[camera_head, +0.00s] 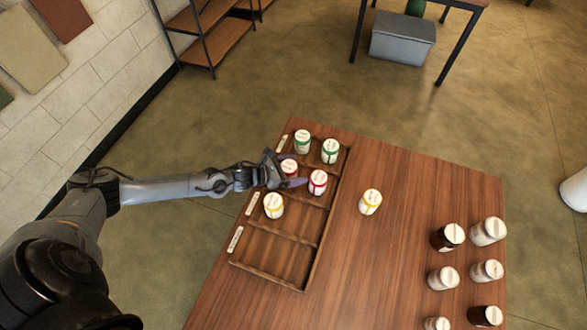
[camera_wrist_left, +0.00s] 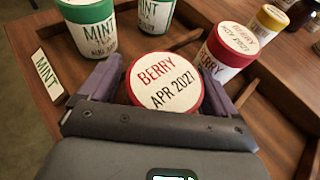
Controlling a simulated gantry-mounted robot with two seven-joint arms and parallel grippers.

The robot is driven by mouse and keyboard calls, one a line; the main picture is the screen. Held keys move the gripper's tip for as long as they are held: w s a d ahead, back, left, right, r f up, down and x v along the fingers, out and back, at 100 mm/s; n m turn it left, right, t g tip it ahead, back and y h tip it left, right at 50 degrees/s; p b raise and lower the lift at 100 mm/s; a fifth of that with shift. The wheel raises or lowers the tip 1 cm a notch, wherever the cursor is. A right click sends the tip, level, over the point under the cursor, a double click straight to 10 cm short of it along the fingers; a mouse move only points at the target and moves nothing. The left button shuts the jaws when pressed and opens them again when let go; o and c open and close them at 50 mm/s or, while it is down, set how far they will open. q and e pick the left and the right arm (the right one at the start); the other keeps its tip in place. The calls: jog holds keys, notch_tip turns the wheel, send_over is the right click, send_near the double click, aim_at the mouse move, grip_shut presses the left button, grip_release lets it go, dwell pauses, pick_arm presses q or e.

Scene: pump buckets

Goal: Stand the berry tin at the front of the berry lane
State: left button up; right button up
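A berry tin (camera_head: 289,168) with a white lid stands at the label end of the second lane. Its lid reads "BERRY APR 2021" in the left wrist view (camera_wrist_left: 165,82). My left gripper (camera_head: 287,170) is around this tin, one finger on each side. The fingers look spread wider than the tin. A second berry tin (camera_head: 317,182) with a red label stands farther along the same lane, also in the left wrist view (camera_wrist_left: 230,48). The berry lane's own label is hidden behind my gripper. My right gripper is not in view.
Two green mint tins (camera_head: 302,141) (camera_head: 330,151) stand in the neighbouring lane. A yellow tin (camera_head: 273,206) stands in the third lane; another yellow tin (camera_head: 370,202) is on the table. The fourth lane is empty. Several jars (camera_head: 449,236) stand at the table's right.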

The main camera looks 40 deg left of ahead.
pick_arm(q)
jog(key=shift+r, duration=0.2)
jog(key=v, duration=1)
jog(key=shift+s+p, duration=0.15)
jog(key=shift+p, duration=0.25)
jog(key=shift+v, duration=0.85)
jog(key=shift+r, duration=0.1)
